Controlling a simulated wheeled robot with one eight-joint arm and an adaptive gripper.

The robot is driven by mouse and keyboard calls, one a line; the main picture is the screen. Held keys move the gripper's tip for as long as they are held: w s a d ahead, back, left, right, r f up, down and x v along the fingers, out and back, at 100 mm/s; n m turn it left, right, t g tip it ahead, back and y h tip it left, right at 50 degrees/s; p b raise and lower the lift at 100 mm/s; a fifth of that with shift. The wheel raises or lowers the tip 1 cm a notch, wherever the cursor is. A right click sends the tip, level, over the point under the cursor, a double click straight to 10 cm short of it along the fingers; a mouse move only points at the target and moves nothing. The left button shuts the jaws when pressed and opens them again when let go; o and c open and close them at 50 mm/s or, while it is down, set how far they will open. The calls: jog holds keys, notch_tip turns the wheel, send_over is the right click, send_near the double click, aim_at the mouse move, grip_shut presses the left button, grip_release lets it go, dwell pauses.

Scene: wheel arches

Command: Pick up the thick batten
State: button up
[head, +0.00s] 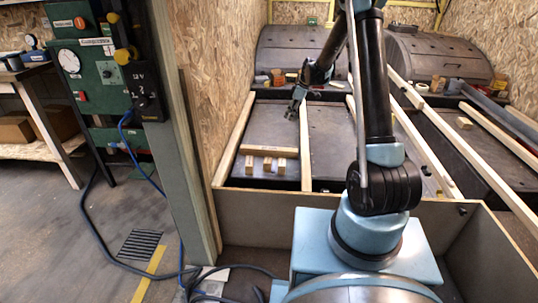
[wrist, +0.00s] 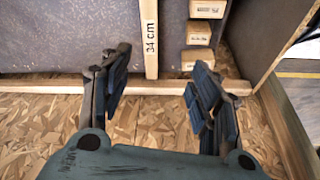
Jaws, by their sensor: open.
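A long pale batten marked "34 cm" (wrist: 150,38) lies on the dark floor panel, its near end close to the wall-side rail. It also shows in the head view (head: 268,151), lying crosswise. Three shorter pale blocks lie beside it: one (wrist: 207,8), a second (wrist: 200,33) and a third (wrist: 197,58). Which piece counts as the thick batten I cannot tell for sure. My gripper (wrist: 155,82) is open and empty, and the marked batten appears between its fingers in the wrist view. In the head view my gripper (head: 294,104) is beyond the batten, apart from it.
A long wooden rail (wrist: 50,84) runs along the chipboard wall (wrist: 60,120). A low panel (head: 270,211) closes the near side of the bay. A dark wheel arch (head: 300,50) with small jars stands at the back. A green control box (head: 95,62) is at left.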

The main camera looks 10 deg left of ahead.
aim_at(269, 148)
jog(key=w+a+f+n, duration=0.1)
jog(key=a+f, duration=0.3)
jog(key=f, duration=0.4)
jog(key=w+a+f, duration=0.1)
jog(key=a+f, duration=0.3)
jog(key=f, duration=0.5)
jog(key=w+a+f+n, duration=0.1)
jog(key=a+f, duration=0.3)
jog(key=f, duration=0.5)
jog(key=shift+w+a+f+n, duration=0.1)
jog(key=shift+w+a+n, duration=0.05)
jog(key=shift+w+n, duration=0.2)
jog(key=c, duration=1.3)
grip_shut()
